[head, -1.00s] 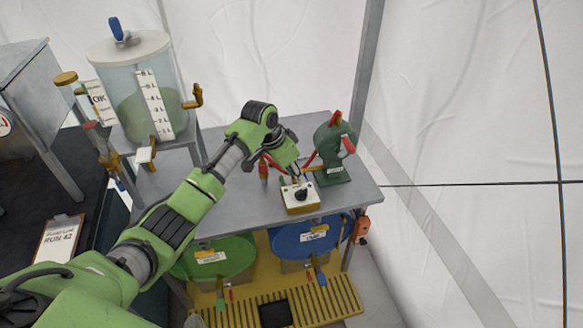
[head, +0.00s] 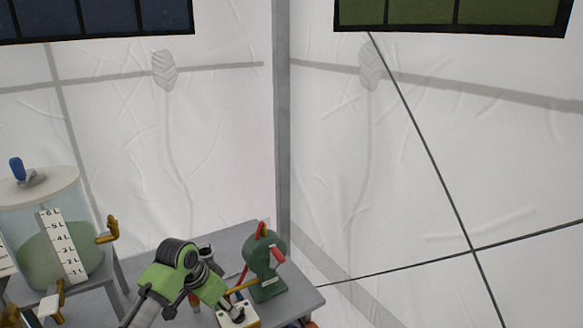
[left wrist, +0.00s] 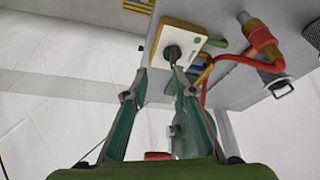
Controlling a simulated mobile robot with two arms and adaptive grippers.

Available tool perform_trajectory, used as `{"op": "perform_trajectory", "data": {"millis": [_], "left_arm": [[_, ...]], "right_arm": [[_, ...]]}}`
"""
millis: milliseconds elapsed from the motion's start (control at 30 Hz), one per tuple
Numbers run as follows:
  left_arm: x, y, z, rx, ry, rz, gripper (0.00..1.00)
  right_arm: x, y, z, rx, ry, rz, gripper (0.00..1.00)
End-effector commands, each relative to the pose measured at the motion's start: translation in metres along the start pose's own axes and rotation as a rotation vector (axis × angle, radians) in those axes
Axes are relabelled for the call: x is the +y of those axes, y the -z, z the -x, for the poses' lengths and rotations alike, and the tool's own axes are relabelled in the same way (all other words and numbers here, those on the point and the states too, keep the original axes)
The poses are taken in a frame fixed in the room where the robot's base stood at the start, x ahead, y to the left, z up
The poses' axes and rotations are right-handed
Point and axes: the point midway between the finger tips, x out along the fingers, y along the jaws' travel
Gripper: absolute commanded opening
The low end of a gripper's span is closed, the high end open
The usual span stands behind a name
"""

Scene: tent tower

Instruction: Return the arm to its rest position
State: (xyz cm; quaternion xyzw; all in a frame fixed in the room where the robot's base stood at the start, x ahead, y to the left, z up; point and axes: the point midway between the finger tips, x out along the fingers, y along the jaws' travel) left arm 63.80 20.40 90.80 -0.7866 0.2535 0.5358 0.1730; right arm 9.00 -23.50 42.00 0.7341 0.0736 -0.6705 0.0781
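My left arm (head: 178,275) reaches in from the bottom of the head view, its green wrist over the grey bench. My left gripper (left wrist: 153,83) has its two fingers apart with a gap between the tips, and nothing is held. A cream switch box (left wrist: 190,40) with a black knob (left wrist: 172,52) is just beyond the fingertips in the left wrist view. In the head view the box (head: 251,319) is partly cut off at the bottom edge, beside the gripper. Whether a finger touches the knob I cannot tell. My right gripper is not in view.
A green pump-like device (head: 264,268) with red handles stands beside the box. A clear tank (head: 45,235) with green liquid and a brass tap stands at the left. Red and yellow pipes (left wrist: 235,60) run near the gripper. White tent walls (head: 400,170) enclose the corner.

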Motion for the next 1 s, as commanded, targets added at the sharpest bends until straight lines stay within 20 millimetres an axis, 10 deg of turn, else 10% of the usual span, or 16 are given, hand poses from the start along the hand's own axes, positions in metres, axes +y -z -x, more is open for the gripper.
{"op": "perform_trajectory", "data": {"millis": [233,500,1000], "left_arm": [[0.093,-0.093,-0.042,-0.029,0.004,0.054,0.25],[0.166,-0.192,-0.026,-0.040,0.057,0.200,0.25],[0.204,-0.279,0.034,-0.065,0.158,0.384,0.25]], "right_arm": [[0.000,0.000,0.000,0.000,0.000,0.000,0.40],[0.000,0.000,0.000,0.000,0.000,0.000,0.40],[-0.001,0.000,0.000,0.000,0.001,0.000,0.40]]}}
